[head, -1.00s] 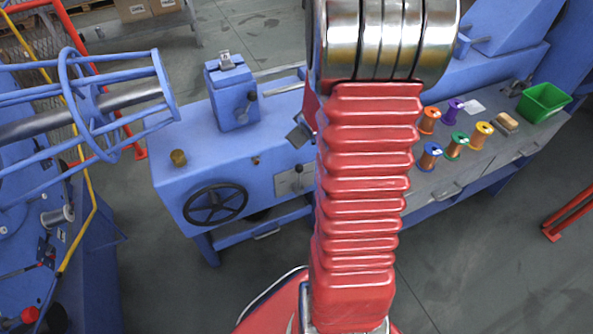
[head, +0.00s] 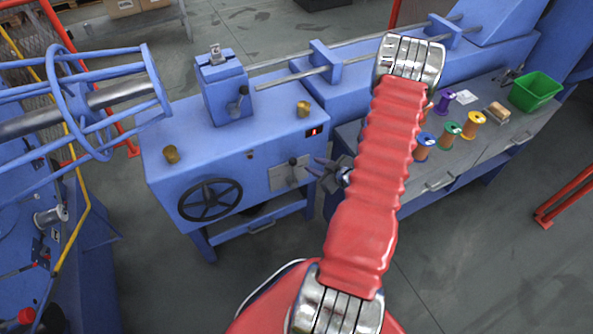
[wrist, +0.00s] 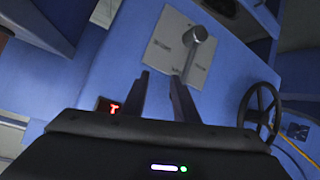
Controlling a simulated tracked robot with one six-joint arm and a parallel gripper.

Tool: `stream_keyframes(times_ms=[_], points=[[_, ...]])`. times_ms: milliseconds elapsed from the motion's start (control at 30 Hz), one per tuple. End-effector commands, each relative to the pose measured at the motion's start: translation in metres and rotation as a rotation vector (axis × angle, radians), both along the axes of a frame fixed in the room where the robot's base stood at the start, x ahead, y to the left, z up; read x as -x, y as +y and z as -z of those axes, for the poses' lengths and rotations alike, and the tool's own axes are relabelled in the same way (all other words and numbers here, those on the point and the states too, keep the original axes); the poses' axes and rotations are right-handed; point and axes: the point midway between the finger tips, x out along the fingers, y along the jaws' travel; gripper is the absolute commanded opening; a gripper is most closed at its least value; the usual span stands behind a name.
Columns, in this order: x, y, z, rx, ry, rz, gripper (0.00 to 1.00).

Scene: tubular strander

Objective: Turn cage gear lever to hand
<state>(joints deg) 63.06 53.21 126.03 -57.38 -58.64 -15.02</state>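A short lever with a rounded grey knob (head: 292,160) sits on a light grey plate (head: 281,177) on the front of the blue machine housing; no readable label shows which lever is the cage gear lever. In the wrist view the knob (wrist: 196,34) stands on its plate (wrist: 166,43), just beyond the fingertips. My gripper (head: 318,166) is to the right of the lever in the head view. In the wrist view my gripper (wrist: 161,80) is open, its two dark fingers apart with nothing between them and not visibly touching the lever.
A red-lit display (wrist: 113,107), apparently reading T, is left of the fingers. A black handwheel (head: 210,200) is left of the plate. Another lever (head: 240,97) is on the upper blue block. Spools (head: 474,124) and a green bin (head: 535,91) stand on the right bench.

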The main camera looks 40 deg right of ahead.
Motion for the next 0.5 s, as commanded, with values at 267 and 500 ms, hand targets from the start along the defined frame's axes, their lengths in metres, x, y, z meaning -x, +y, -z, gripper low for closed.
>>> stream_keyframes(times_ms=[267,500], points=[[0.033,0.022,0.030,-0.093,-0.209,-0.007,0.27],[0.065,0.044,0.038,-0.168,-0.417,0.023,0.27]])
